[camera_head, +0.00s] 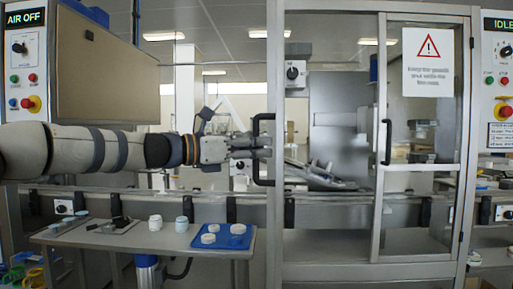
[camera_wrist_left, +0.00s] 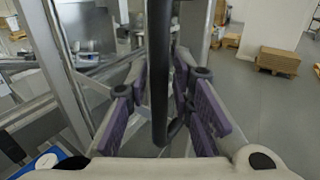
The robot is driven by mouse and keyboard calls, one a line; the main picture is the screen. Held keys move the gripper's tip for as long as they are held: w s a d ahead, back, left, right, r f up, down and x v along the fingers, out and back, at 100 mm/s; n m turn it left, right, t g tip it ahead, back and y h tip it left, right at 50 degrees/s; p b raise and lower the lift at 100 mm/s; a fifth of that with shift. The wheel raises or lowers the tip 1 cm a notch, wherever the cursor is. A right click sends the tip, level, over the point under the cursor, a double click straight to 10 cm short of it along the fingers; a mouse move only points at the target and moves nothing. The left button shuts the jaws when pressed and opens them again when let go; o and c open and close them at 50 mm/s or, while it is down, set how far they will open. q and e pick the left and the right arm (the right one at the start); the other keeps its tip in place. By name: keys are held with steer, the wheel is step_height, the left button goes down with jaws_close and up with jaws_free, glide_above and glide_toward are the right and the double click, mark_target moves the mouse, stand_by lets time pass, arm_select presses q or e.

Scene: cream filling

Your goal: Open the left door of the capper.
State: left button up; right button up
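The left door of the capper (camera_head: 276,90) is a tall glazed door with a grey metal frame; it looks in line with the machine front, though I cannot be sure it is fully shut. Its black bar handle (camera_head: 264,182) sits upright on the left frame post. My left gripper (camera_head: 262,147) reaches in from the left at the handle's height. In the left wrist view the handle (camera_wrist_left: 159,70) runs upright between the open fingers (camera_wrist_left: 160,112), whose purple pads stand apart on either side of it. No clear contact with the pads shows. My right gripper is not in view.
A second door with a black handle (camera_head: 387,142) and a warning sign (camera_head: 428,62) is at the right. A small table (camera_head: 95,240) below my left arm holds white jars and a blue tray (camera_head: 236,242). Open floor (camera_wrist_left: 255,95) shows in the left wrist view.

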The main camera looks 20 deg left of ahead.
arm_select(q)
steer(key=v, duration=1.2)
